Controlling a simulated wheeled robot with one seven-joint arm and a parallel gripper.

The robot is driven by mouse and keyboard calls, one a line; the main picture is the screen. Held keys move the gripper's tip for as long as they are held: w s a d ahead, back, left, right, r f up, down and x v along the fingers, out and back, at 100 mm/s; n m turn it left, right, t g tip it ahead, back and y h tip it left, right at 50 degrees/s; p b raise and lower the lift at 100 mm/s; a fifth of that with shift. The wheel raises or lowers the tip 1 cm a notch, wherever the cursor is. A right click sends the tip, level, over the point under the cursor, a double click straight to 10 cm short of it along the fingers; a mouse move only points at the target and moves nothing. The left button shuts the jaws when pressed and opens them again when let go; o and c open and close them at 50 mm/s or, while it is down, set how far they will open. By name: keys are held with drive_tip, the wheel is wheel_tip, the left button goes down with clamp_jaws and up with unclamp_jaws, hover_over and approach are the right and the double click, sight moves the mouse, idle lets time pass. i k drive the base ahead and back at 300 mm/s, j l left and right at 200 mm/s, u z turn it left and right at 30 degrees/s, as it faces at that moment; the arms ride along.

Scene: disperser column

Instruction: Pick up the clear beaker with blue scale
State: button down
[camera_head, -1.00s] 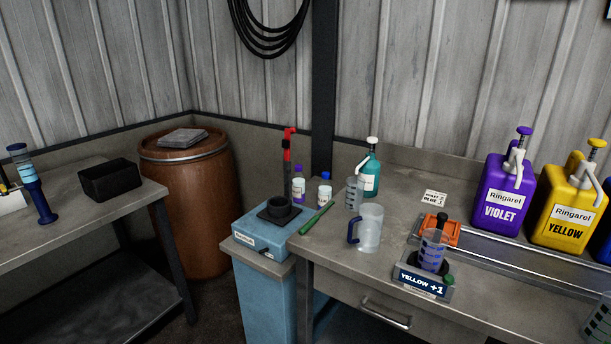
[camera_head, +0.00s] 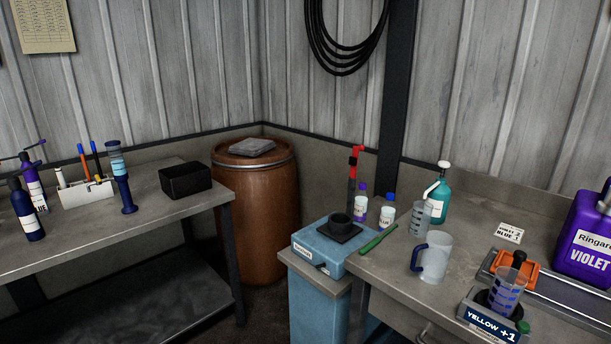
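A clear beaker with blue scale marks (camera_head: 507,289) stands upright on a dark round base behind a "YELLOW +1" sign (camera_head: 490,325), at the lower right of the workbench. A second, smaller clear beaker with darker marks (camera_head: 420,217) stands further back, beside the teal pump bottle; its scale colour is hard to tell. A clear jug with a blue handle (camera_head: 436,256) stands in front of it. My gripper is not in view.
An orange piece (camera_head: 517,271) and a violet canister (camera_head: 588,238) are near the marked beaker. A teal pump bottle (camera_head: 439,198), a green stick (camera_head: 379,240) and a blue device (camera_head: 318,252) are on the left part. A brown barrel (camera_head: 262,210) stands in the corner.

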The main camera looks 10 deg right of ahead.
sight(507, 286)
drive_tip(key=j+z, duration=0.2)
drive_tip(key=z, duration=0.2)
drive_tip(key=i+j+z, duration=0.1)
drive_tip(key=z, duration=0.3)
drive_tip(key=j+z, duration=0.6)
drive_tip(key=j, duration=0.4)
drive_tip(key=k+j+z, duration=0.15)
drive_tip(key=j, duration=0.45)
drive_tip(key=j+z, duration=0.2)
drive_tip(key=j, duration=0.45)
drive_tip(key=i+j, duration=0.1)
drive_tip(key=j, duration=0.1)
